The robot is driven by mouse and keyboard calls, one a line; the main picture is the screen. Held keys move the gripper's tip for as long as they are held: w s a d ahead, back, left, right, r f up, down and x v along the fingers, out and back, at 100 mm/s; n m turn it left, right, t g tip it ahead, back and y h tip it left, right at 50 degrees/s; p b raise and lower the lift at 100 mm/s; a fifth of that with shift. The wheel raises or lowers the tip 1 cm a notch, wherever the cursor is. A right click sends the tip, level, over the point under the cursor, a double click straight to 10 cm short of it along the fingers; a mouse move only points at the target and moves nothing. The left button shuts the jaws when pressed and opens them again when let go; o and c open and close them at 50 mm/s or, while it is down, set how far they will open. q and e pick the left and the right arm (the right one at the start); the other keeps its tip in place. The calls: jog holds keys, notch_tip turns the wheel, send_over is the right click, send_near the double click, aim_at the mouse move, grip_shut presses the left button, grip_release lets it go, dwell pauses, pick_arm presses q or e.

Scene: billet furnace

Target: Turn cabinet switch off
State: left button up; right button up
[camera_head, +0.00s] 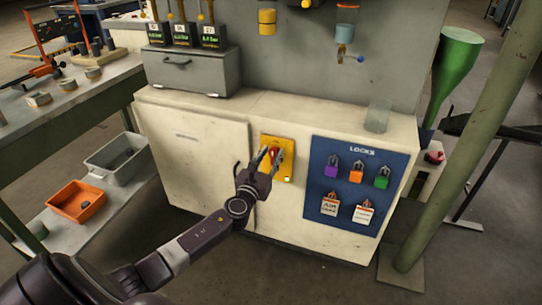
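The cabinet (200,158) is a cream-coloured metal box in the middle of the view. On its front is a yellow switch plate (288,172) with a red switch handle (274,152) near its middle. My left gripper (272,155) reaches in from the lower left and is right at the switch, with its fingers over the plate and the red part between or just behind them. The fingers hide part of the switch. I cannot tell whether they touch or clamp it, nor which way the switch is turned. My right gripper is not in view.
A blue lock board (322,153) with purple, orange and green padlocks and tags is right of the switch. A grey box (195,75) and a clear cup (377,116) stand on the cabinet top. A workbench with bins is at left; a green post (460,150) stands at right.

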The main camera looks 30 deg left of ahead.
pick_arm(q)
grip_shut()
